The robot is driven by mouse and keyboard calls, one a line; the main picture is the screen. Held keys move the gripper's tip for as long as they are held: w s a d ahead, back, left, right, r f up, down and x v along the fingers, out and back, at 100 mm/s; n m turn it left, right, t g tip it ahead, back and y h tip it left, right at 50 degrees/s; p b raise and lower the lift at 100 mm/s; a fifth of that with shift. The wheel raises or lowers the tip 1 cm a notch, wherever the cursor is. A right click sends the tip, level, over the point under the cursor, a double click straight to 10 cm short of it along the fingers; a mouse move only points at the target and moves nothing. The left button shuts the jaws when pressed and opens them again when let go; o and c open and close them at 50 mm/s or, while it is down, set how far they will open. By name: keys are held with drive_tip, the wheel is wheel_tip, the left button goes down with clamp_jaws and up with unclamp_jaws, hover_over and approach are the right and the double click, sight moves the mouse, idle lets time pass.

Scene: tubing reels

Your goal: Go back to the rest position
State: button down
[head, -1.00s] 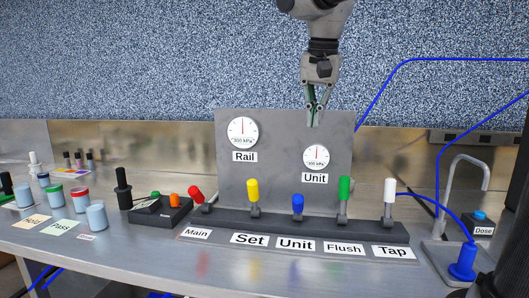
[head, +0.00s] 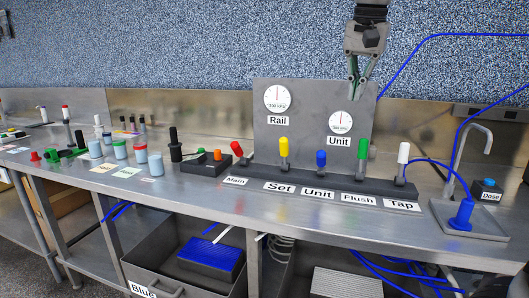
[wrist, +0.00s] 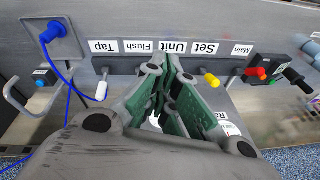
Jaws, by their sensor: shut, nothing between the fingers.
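My gripper (head: 355,93) hangs fingers down just in front of the top right of the grey gauge panel (head: 300,140) in the head view. It is shut and empty. In the wrist view my gripper (wrist: 165,75) has its green-padded fingers together at the tips, covering part of the valve row. Below it, the rail carries red Main (head: 237,149), yellow Set (head: 284,147), blue Unit (head: 321,159), green Flush (head: 363,149) and white Tap (head: 403,153) handles. The red handle leans left; the others look upright. The gripper is apart from all handles.
A dosing tap (head: 470,145) and a blue-plugged hose (head: 461,214) stand at right; blue tubing runs behind my gripper. Jars (head: 140,153) and a black box (head: 205,164) are at left. An open drawer (head: 165,262) holds a blue block. Space above the panel is clear.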

drive_tip(key=s+d+f+n, duration=0.5)
drive_tip(key=s+f+n, duration=0.25)
drive_tip(key=f, duration=0.35)
drive_tip(key=s+d+f, duration=0.3)
drive_tip(key=s+d, duration=0.2)
drive_tip(key=s, duration=0.1)
drive_tip(key=s+d+f+m+t, duration=0.1)
drive_tip(key=s+d+f, duration=0.3)
drive_tip(key=s, duration=0.3)
drive_tip(key=shift+d+t, duration=0.3)
drive_tip(key=shift+d, duration=0.45)
drive_tip(key=shift+w+a, duration=0.1)
